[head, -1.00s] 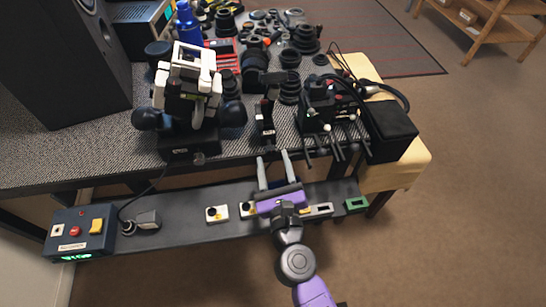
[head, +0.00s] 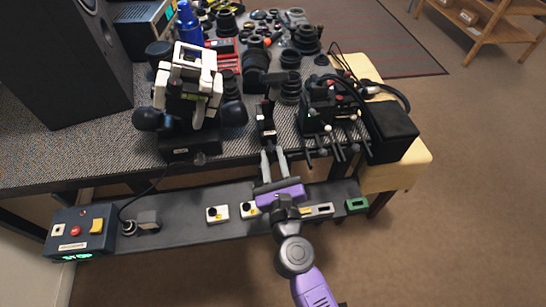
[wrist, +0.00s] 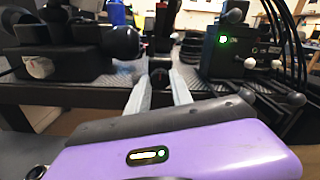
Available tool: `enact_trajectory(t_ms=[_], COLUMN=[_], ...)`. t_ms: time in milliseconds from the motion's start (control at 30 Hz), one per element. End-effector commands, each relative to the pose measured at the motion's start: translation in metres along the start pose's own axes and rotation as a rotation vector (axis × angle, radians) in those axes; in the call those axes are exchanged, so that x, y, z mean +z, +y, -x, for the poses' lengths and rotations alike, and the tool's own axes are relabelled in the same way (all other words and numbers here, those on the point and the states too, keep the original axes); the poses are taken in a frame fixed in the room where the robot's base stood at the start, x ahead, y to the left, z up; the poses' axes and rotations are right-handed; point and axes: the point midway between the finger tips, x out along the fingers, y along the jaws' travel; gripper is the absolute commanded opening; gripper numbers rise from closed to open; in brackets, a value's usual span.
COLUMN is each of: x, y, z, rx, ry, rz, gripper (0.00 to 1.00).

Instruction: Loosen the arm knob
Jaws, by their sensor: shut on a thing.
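The arm knob (wrist: 160,77) is a small dark round knob between my fingertips in the wrist view. It is on the front of a slim black stand (head: 266,122) at the table's front edge. My gripper (head: 273,153), with a purple body and two pale grey fingers, is shut on the knob; it also shows in the wrist view (wrist: 160,82). In the head view the fingers and the stand's base mostly hide the knob.
A white-and-black device (head: 190,85) with round black knobs stands left of the stand. A black box with rods and cables (head: 330,110) stands close on the right. A lower shelf (head: 180,227) holds switches and a control box (head: 80,232).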

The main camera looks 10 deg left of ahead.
Motion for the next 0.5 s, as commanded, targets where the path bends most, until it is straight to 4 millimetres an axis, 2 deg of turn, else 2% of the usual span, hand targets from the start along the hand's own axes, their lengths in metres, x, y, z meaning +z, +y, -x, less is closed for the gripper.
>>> enact_trajectory(t_ms=[267,500], x=[0.0012,0.0017], y=[-0.0004,-0.0009], z=[0.0001,0.0001], rx=[0.001,0.0], ry=[0.001,0.002], rz=[0.121,0.325], gripper=[0.0,0.0])
